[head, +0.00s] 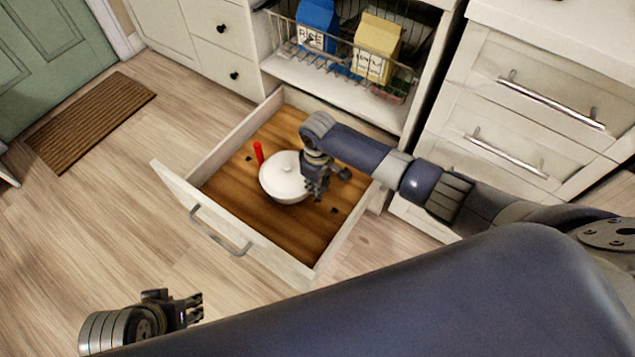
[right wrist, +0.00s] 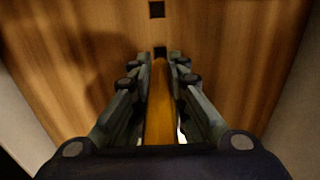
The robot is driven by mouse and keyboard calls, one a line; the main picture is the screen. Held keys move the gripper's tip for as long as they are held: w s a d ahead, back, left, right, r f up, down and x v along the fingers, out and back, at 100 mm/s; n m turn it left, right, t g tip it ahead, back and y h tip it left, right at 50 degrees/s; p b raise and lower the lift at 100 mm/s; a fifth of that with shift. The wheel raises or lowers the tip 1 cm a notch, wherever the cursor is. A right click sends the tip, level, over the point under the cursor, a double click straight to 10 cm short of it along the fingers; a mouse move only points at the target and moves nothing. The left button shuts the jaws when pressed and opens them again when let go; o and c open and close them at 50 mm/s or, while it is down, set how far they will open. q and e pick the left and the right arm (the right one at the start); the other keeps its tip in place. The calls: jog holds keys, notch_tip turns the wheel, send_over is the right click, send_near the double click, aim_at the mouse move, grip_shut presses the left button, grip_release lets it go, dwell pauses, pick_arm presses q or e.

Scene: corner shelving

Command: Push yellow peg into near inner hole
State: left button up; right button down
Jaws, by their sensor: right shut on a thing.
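My right gripper (head: 316,192) is inside the open drawer, beside a white lidded bowl. In the right wrist view it is shut on a yellow peg (right wrist: 160,105), which lies lengthwise between the fingers. The peg's far end meets the near edge of a square dark hole (right wrist: 160,51) in the wooden board. I cannot tell whether the tip is in that hole. Another square hole (right wrist: 156,9) lies farther off in line. The yellow peg is hidden in the head view. My left gripper (head: 194,309) is low at the left, over the floor, away from the drawer; its opening is unclear.
The white bowl (head: 284,184) covers part of the board (head: 290,226). A red peg (head: 258,153) stands upright behind it at left. Drawer walls (head: 175,187) surround the board. A wire basket (head: 345,55) with cartons is on the shelf behind.

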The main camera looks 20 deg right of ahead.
pick_arm(q)
jog(key=shift+f+b, duration=0.4)
jog(key=shift+f, duration=0.2)
pick_arm(e)
jog(key=shift+f, duration=1.05)
pick_arm(q)
jog(key=shift+r+p, duration=0.5)
jog(key=shift+p, duration=0.05)
pick_arm(e)
jog(key=shift+r, duration=0.1)
pick_arm(q)
jog(key=shift+r, duration=0.2)
pick_arm(e)
jog(key=shift+p, duration=0.55)
pick_arm(q)
jog(key=shift+w+f, duration=0.1)
jog(key=shift+f, duration=0.1)
jog(key=shift+b, duration=0.3)
pick_arm(e)
jog(key=shift+f, duration=0.5)
pick_arm(q)
jog(key=shift+r, duration=0.1)
pick_arm(e)
jog(key=shift+f, duration=0.4)
